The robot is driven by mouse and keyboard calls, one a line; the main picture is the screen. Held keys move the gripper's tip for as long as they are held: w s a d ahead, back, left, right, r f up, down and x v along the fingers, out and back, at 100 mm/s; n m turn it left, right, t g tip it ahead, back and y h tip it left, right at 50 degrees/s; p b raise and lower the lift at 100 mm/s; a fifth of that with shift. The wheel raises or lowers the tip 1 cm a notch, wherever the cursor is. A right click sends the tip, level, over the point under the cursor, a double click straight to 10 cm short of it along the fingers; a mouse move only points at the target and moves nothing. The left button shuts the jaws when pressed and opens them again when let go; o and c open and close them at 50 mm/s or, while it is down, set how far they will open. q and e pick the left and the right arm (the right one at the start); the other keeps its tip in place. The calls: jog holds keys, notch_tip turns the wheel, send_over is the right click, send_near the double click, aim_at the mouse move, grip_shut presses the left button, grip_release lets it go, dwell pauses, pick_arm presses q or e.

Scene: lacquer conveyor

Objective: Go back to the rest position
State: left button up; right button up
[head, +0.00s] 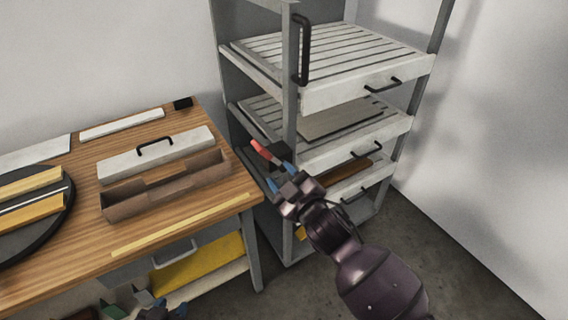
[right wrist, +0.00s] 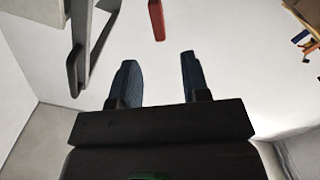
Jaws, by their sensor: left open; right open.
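My right gripper (head: 280,177) is in front of the grey shelf rack (head: 291,130), with its arm reaching in from the lower right. In the right wrist view its two blue fingers (right wrist: 159,80) stand apart with nothing between them. A red piece (head: 263,150) shows just beyond the fingers; a red piece also shows in the right wrist view (right wrist: 156,20), above and apart from the fingertips. My left gripper (head: 148,303) is at the bottom left edge, low in front of the wooden table (head: 185,235). It is open and partly cut off by the frame.
The table carries a brown open box (head: 120,208), a white drawer-like piece with a black handle (head: 120,168), and a dark round tray (head: 65,213) with yellow strips. The rack holds slatted white trays (head: 350,95) with black handles. Floor at the right (head: 440,260) is clear.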

jog(key=s+d+f+m+h, duration=0.3)
jog(key=d+f+m, duration=0.15)
jog(key=d, duration=0.45)
jog(key=s+d+f+m+h, duration=0.25)
jog(key=d+m+h, duration=0.2)
jog(key=d, duration=0.55)
jog(key=s+d+f+m+g+h, duration=0.1)
jog(key=s+d+f+m, duration=0.1)
jog(key=s+d+f, duration=0.4)
jog(key=s+d+f+m+g+h, duration=0.2)
jog(key=s+d+f, duration=0.4)
jog(key=s, duration=0.6)
jog(key=shift+s+d+f, duration=0.15)
jog(key=shift+d+f, duration=0.2)
jog(key=shift+f, duration=0.35)
